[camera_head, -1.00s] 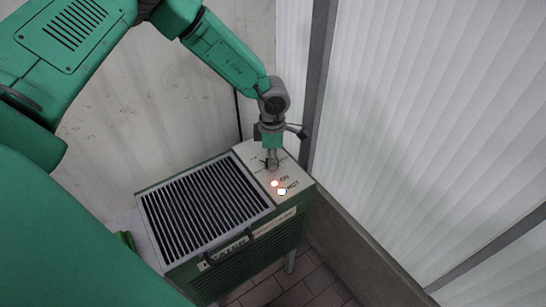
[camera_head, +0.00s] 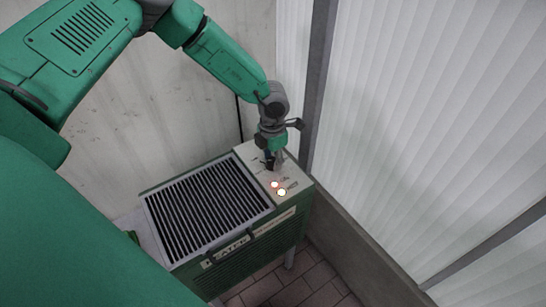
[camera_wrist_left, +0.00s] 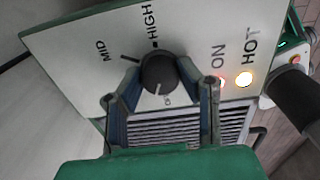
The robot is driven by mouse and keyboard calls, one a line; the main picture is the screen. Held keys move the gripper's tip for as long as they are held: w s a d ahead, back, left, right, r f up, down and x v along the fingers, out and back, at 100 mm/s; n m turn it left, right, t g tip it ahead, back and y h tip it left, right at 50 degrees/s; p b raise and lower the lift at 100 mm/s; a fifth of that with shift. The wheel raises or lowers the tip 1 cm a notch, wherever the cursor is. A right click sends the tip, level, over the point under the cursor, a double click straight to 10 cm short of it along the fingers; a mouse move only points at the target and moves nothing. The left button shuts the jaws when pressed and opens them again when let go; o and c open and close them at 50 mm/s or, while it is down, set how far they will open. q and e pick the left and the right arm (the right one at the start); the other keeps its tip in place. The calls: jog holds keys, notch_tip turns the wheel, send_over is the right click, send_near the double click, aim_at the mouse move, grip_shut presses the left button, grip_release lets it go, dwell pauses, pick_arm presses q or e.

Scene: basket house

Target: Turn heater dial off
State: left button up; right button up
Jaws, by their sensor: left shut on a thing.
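The heater (camera_head: 225,262) is a green box with a dark slatted grille on top and a pale control panel (camera_head: 248,155) at its far right end. In the left wrist view, the black dial (camera_wrist_left: 158,72) sits on the panel near the marks HIGH and MID. Its white pointer line points down in that view, toward a partly hidden mark. My left gripper (camera_wrist_left: 162,88) is shut on the dial, with a finger on each side of it. In the head view, the left gripper (camera_head: 272,163) covers the dial from above. My right gripper is not seen.
Beside the dial, the ON light (camera_wrist_left: 216,81) glows red and the HOT light (camera_wrist_left: 244,79) glows whitish yellow. A black handle (camera_head: 230,245) is on the heater's front edge. Pale walls stand close behind and right of the heater. Tiled floor (camera_head: 290,290) shows in front.

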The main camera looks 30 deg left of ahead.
aim_at(272, 160)
pick_arm(q)
jog(key=shift+s+f+n+p, duration=0.15)
jog(key=shift+n+p, duration=0.1)
jog(key=shift+n, duration=0.65)
jog(key=shift+s+f+n+p, duration=0.1)
jog(key=shift+n+p, duration=0.1)
jog(key=shift+n, duration=1.1)
jog(key=o, duration=1.1)
jog(key=shift+o, duration=0.2)
jog(key=shift+w+a, duration=0.1)
jog(key=shift+w, duration=0.1)
jog(key=shift+r, duration=0.1)
jog(key=shift+r, duration=0.2)
notch_tip(272, 160, up, 11)
jog(key=shift+r, duration=0.15)
